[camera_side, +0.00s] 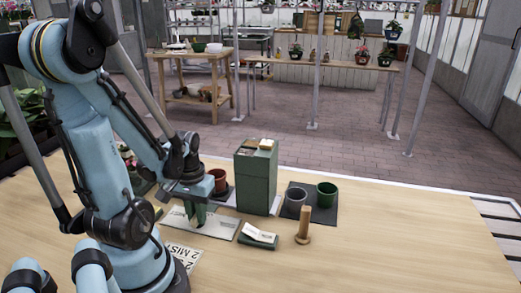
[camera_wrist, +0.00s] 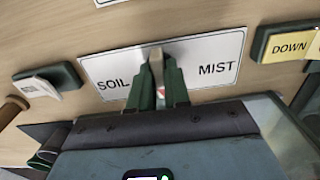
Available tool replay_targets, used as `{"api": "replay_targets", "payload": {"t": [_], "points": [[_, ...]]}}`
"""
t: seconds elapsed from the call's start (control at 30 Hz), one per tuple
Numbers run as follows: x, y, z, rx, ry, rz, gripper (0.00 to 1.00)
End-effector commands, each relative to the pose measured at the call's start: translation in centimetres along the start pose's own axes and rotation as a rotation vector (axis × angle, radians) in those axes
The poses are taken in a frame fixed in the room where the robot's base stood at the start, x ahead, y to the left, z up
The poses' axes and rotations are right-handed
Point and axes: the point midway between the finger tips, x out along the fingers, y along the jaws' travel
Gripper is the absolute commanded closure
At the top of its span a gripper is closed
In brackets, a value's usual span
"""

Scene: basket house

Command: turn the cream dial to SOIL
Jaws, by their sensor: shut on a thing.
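The label plate (camera_wrist: 108,66) shows SOIL on its left and MIST on its right in the wrist view. My gripper (camera_wrist: 164,88) has its green fingers shut on the cream dial (camera_wrist: 156,62) at the middle of the plate. Only a narrow pale part of the dial shows between the fingers, with a small red patch near it. The fingers hide most of the dial, so I cannot tell clearly which word it points to. In the side view my gripper (camera_side: 195,215) is down at the plate (camera_side: 222,227), and the dial is hidden there.
A green block with a pale flap (camera_side: 260,236) and a wooden peg (camera_side: 304,226) stand to the right. Behind are a tall green box (camera_side: 256,180), a terracotta pot (camera_side: 217,180), and grey and green pots (camera_side: 327,195). A yellow DOWN key (camera_wrist: 288,45) is nearby. The front right table is clear.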

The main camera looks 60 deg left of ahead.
Motion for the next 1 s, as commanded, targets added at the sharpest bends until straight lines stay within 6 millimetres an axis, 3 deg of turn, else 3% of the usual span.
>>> {"api": "replay_targets", "payload": {"t": [0.43,0.8,1.0], "points": [[0.01,0.00,0.00,0.028,0.000,0.000,0.92],[0.01,0.00,0.00,0.457,0.001,0.000,0.92],[0.01,0.00,0.00,0.528,0.001,0.000,0.92]]}}
